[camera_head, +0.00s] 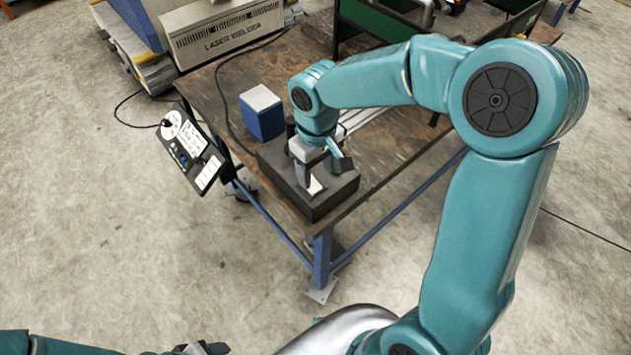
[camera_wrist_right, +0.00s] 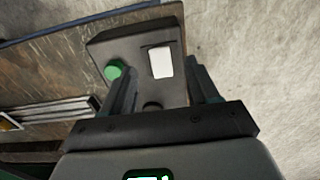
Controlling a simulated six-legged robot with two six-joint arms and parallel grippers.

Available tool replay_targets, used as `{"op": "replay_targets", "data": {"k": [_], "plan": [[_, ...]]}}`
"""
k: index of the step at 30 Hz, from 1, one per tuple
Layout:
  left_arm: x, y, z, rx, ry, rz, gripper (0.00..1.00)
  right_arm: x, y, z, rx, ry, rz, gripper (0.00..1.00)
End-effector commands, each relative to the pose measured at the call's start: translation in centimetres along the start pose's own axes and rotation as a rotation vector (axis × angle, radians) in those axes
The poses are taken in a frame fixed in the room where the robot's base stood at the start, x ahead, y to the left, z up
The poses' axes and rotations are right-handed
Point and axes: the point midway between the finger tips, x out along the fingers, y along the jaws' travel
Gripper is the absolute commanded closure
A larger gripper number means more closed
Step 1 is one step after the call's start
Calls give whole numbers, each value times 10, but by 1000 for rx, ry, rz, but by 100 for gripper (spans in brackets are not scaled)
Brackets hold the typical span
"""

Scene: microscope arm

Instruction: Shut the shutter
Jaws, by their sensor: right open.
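A dark grey box (camera_head: 335,193) sits on the near corner of the table. It carries a small white rectangular piece (camera_wrist_right: 161,62) and a round green knob or button (camera_wrist_right: 115,69); I cannot tell which part is the shutter. The white piece also shows in the head view (camera_head: 316,185). My right gripper (camera_head: 322,173) is open and empty above the box, pointing down. In the right wrist view its two fingers lie either side of the white piece, and no contact is clear. Part of my left gripper (camera_head: 205,348) shows at the bottom edge, mostly cut off.
A blue block with a light top (camera_head: 262,113) stands behind the box on the brown table (camera_head: 235,85). A tilted control panel (camera_head: 187,150) hangs by the table's left side. Metal rails (camera_head: 358,122) lie right of the box. A laser welder (camera_head: 222,32) stands behind.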

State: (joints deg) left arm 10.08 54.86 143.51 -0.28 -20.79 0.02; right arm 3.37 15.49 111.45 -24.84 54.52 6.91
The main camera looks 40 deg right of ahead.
Motion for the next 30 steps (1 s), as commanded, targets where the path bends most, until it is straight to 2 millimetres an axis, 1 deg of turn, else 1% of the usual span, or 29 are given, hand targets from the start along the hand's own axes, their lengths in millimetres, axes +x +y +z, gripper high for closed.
{"op": "replay_targets", "data": {"k": [1,3,6,9,13,20,23,24,25,26,30], "plan": [[0,0,0,0,0,0,40,13,0,1,1,-6,0,40],[0,0,0,0,0,0,40,26,0,0,1,-6,-1,40],[0,0,0,0,0,0,40,41,0,-1,1,-3,0,40],[0,0,0,0,0,0,40,51,0,-2,2,-2,0,40],[0,0,0,0,0,0,40,57,0,-3,0,-1,0,40],[0,0,0,0,0,0,40,57,0,-4,1,1,0,40],[0,0,0,0,0,0,40,57,0,-4,1,0,0,70],[0,0,0,0,0,0,40,57,0,-4,1,1,0,83],[0,0,0,0,0,0,40,57,0,-4,1,0,0,92],[0,0,0,0,0,0,40,57,0,-4,1,0,0,97],[-3,1,0,0,0,0,40,55,0,-4,1,-10,0,96]]}}
